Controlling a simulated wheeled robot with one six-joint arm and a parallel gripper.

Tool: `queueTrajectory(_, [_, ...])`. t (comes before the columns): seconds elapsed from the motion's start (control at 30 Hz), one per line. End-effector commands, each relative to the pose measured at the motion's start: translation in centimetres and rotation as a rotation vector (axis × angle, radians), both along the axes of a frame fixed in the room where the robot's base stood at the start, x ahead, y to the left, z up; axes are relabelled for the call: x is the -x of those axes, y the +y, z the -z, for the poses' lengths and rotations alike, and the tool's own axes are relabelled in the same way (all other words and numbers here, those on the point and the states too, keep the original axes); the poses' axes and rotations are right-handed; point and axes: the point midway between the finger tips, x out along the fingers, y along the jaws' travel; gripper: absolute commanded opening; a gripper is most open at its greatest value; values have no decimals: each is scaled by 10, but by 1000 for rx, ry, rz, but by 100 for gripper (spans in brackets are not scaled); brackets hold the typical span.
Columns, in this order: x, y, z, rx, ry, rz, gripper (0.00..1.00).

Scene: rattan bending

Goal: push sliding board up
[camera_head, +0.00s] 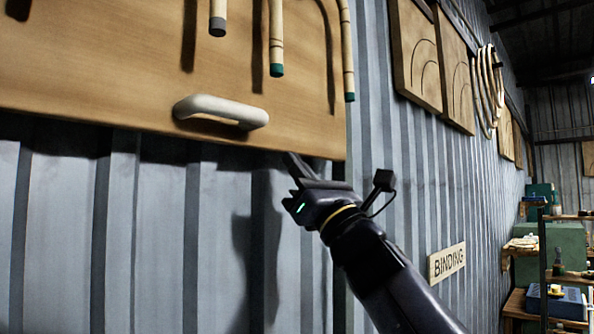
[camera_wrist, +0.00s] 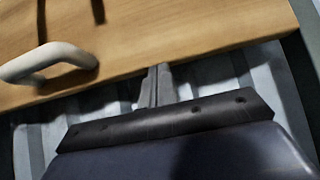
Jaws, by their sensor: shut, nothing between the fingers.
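The sliding board (camera_head: 130,75) is a wooden panel against the corrugated metal wall at the upper left of the head view. A pale handle (camera_head: 222,111) is fixed near its lower edge. My gripper (camera_head: 291,160) is shut and empty, its fingertips at the board's lower edge, right of the handle. In the wrist view the board (camera_wrist: 190,35) fills the top, with the handle (camera_wrist: 50,62) at left. The shut fingers (camera_wrist: 155,85) reach the lower edge there. I cannot tell whether they touch it.
Bent rattan canes (camera_head: 276,40) with coloured ends hang in front of the board. A "BINDING" sign (camera_head: 446,262) is on the wall at right. Other wooden panels (camera_head: 415,55) and a coil (camera_head: 487,90) hang further along. Shelves (camera_head: 545,300) stand at the far right. The wall below the board is clear.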

Motion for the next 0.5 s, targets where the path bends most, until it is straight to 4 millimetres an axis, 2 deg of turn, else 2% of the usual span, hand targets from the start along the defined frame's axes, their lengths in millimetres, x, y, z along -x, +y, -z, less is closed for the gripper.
queueTrajectory(0.37, [4,-7,44,4,1,2,0])
queueTrajectory(0.5, [16,-22,65,4,1,5,0])
